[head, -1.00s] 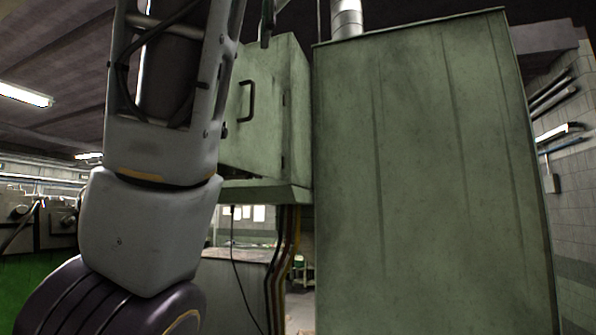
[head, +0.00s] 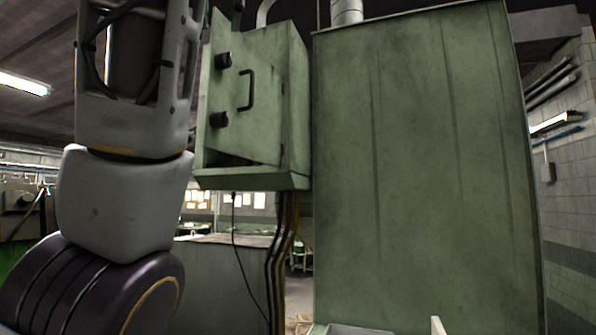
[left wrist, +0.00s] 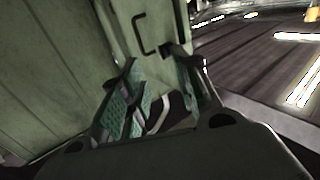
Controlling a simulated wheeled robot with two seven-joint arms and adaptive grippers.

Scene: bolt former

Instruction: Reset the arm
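My left arm stands raised at the left of the head view; its gripper is mostly cut off by the top edge, with only a dark part (head: 238,8) showing. In the left wrist view the left gripper (left wrist: 160,82) has its two teal-padded fingers apart, and I see no held object between them. Beyond the fingertips is the green control box (left wrist: 145,20), with its handle and a dark knob. That control box (head: 272,95) also shows in the head view, with a handle and two dark knobs. My right gripper is not in view.
A tall green cabinet (head: 420,170) fills the middle and right of the head view, close beside the control box. Cables (head: 282,250) hang below the box. A tiled wall (head: 570,200) is at the far right.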

